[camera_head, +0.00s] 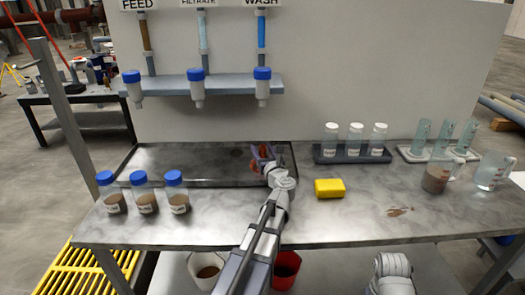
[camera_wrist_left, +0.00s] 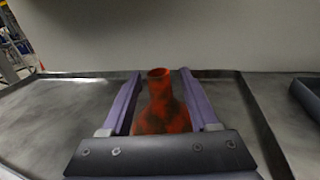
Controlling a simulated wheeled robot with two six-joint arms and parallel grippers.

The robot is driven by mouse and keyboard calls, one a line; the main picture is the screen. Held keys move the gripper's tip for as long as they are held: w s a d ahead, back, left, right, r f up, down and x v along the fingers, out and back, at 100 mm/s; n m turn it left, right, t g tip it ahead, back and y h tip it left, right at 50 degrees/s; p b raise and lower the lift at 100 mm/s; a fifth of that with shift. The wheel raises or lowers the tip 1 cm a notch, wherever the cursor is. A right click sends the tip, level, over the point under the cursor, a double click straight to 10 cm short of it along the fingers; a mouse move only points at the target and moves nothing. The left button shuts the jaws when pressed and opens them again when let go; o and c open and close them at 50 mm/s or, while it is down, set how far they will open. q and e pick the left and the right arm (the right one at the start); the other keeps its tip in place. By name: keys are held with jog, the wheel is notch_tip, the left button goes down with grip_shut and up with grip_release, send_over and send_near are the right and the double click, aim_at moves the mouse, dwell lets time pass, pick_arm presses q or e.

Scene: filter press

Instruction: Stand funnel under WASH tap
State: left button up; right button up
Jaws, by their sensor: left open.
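The orange-red funnel, mottled dark, is between my left gripper's fingers in the left wrist view (camera_wrist_left: 162,105), with its narrow end up and its base hidden by the gripper. In the head view, only a little of the funnel (camera_head: 268,151) shows at the gripper. My left gripper (camera_head: 262,157) is open around it, at the right part of the shallow tray; its purple fingers (camera_wrist_left: 155,100) stand on both sides. The WASH tap (camera_head: 262,88), with a blue top, hangs on the shelf above, under the WASH sign (camera_head: 262,4). My right gripper is out of view.
The FILTRATE tap (camera_head: 197,90) and FEED tap (camera_head: 133,88) are farther left. The metal tray (camera_head: 190,178) lies below them. Blue-capped jars (camera_head: 145,198) stand in front. A yellow sponge (camera_head: 329,188), a vial rack (camera_head: 350,155) and beakers (camera_head: 437,177) are to the right.

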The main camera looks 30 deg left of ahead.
pick_arm(q)
jog(key=shift+r, duration=0.1)
jog(key=shift+s+d, duration=0.15)
jog(key=v, duration=1.1)
jog(key=shift+s+d, duration=0.1)
jog(key=shift+s, duration=0.1)
